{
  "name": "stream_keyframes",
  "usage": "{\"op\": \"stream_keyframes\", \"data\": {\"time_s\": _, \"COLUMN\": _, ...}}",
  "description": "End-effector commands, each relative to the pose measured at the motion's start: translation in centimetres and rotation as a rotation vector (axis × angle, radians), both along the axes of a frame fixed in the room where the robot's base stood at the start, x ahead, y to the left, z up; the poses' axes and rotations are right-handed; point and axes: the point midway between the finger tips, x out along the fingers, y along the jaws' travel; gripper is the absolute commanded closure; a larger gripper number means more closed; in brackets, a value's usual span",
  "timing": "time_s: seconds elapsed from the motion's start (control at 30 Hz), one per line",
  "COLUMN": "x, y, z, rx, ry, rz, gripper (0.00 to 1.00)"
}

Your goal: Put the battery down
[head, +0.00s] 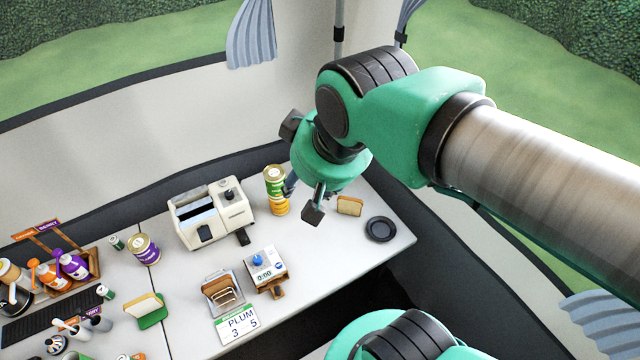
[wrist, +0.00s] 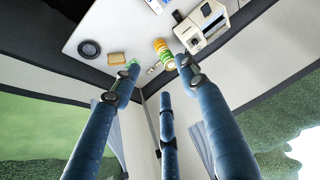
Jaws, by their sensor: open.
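My gripper (head: 303,202) is open, above the far right part of the white table near the stacked cans. In the wrist view its fingers (wrist: 158,70) are spread, with no object clearly held between them. A small pale thing (wrist: 153,69) shows between the fingertips, close to the cans; it is too small to tell if it is the battery. Small green-and-white cylinders, possibly batteries, stand at the table's left, one by the purple can (head: 116,242) and one nearer the front (head: 105,292).
A stack of cans (head: 276,190) stands beside the cream toaster (head: 212,214). A bread slice (head: 349,206) and a dark round dish (head: 380,229) lie to the right. A scale (head: 265,267) and PLUM card (head: 237,325) are in front. Bare table (head: 335,243) lies between scale and dish.

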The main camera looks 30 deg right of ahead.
Motion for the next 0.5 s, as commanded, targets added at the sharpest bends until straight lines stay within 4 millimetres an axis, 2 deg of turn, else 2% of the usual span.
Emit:
{"op": "stream_keyframes", "data": {"time_s": 0.1, "x": -1.5, "y": -1.1, "z": 0.0, "rx": -0.007, "ry": -0.019, "rz": -0.019, "gripper": 0.56}}
{"op": "stream_keyframes", "data": {"time_s": 0.2, "x": -2.1, "y": -1.5, "z": -0.1, "rx": -0.010, "ry": -0.025, "rz": -0.026, "gripper": 0.56}}
{"op": "stream_keyframes", "data": {"time_s": 0.5, "x": -2.2, "y": -1.6, "z": -0.1, "rx": -0.012, "ry": -0.026, "rz": -0.027, "gripper": 0.56}}
